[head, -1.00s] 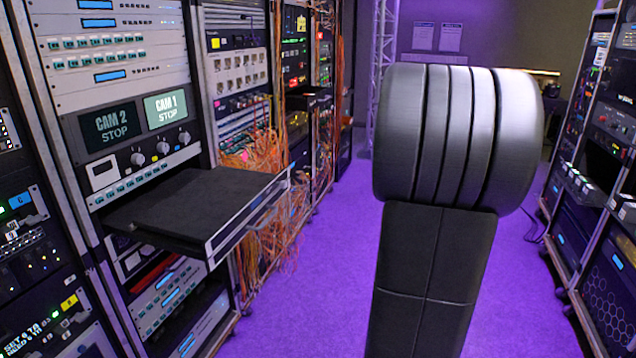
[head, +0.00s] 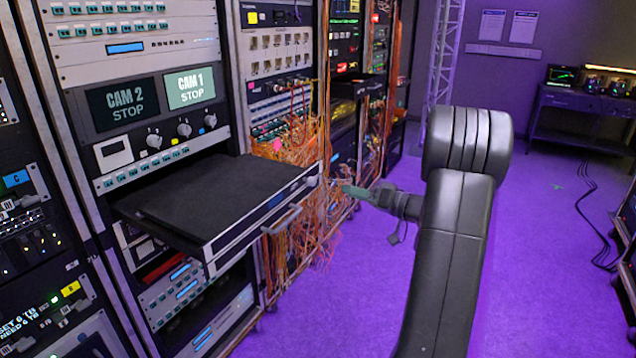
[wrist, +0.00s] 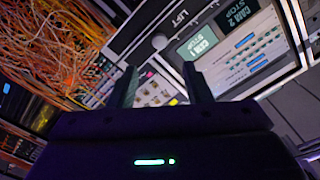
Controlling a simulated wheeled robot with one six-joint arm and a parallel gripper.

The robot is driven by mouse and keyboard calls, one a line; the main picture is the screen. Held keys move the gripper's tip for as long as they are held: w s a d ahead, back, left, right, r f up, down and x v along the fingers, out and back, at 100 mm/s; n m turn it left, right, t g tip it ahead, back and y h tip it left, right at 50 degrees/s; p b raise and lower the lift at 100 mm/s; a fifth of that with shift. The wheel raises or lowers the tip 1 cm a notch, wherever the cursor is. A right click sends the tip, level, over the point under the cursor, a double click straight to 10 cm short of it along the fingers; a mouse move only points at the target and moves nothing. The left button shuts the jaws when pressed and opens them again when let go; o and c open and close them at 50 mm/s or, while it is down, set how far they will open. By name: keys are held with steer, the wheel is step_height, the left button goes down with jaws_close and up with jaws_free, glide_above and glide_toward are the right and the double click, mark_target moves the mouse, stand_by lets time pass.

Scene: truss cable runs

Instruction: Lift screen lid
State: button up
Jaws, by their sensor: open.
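The screen lid (head: 215,190) is a flat black panel lying closed on a drawer pulled out of the left rack. The drawer front (head: 262,225) has a silver edge, a blue strip and a handle. My gripper (head: 350,190) is just right of the drawer's near right corner, apart from it in the picture, and points left toward it. In the wrist view my two fingers (wrist: 162,82) are apart with nothing held between them.
Loose orange cables (head: 300,150) hang from the rack behind the drawer, close to my gripper. A CAM 1 and CAM 2 panel (head: 155,100) sits above the drawer. A desk (head: 585,105) stands at the back right. The purple floor is open to the right of the rack.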

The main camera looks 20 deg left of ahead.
mark_target(315, 182)
steer(key=a, duration=0.7)
steer(key=w+a, duration=0.1)
steer(key=a, duration=0.3)
steer(key=shift+a+p, duration=0.3)
steer(key=shift+c, duration=0.5)
jaws_close()
